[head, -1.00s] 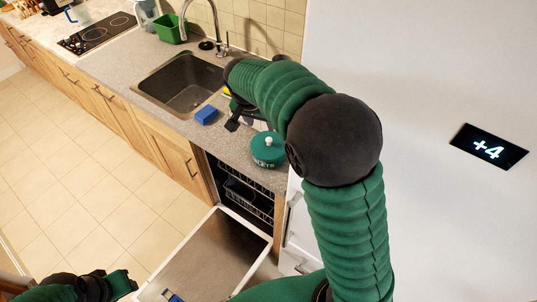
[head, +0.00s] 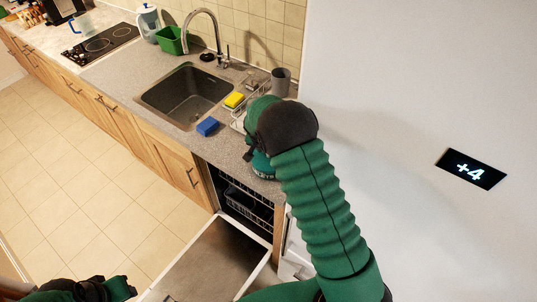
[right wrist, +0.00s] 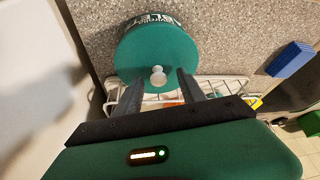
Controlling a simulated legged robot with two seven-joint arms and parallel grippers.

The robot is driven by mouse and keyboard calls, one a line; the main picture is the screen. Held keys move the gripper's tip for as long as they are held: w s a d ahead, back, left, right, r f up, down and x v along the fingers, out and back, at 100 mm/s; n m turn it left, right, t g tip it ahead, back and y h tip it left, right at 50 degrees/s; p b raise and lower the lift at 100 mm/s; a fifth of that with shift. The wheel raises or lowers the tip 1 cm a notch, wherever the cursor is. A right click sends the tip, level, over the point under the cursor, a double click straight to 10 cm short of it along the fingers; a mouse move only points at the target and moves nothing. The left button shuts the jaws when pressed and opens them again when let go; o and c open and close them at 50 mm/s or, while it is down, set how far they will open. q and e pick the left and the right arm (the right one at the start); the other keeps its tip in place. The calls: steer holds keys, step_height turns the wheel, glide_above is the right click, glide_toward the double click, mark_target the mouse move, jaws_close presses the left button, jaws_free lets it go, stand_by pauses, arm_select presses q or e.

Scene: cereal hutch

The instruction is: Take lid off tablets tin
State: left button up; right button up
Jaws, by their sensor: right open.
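The green tablets tin (head: 262,172) stands on the counter right of the sink, largely hidden by my right arm in the head view. In the right wrist view I see its green lid (right wrist: 140,55) with a white knob (right wrist: 158,76), and lettering on its side. The lid is on the tin. My right gripper (right wrist: 160,80) is open, with its fingers on either side of the knob; I cannot tell whether they touch it. My left gripper (head: 122,288) is at the bottom left of the head view, away from the tin; its jaw state is unclear.
A blue block (head: 207,127) lies on the counter by the sink (head: 185,95). A wire rack (right wrist: 225,85) with a yellow sponge (head: 234,100) is beside the tin. A grey cup (head: 281,82) stands behind. The dishwasher door (head: 205,262) hangs open below.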

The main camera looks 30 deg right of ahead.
steer(key=shift+r, duration=0.1)
jaws_close()
stand_by(0.3)
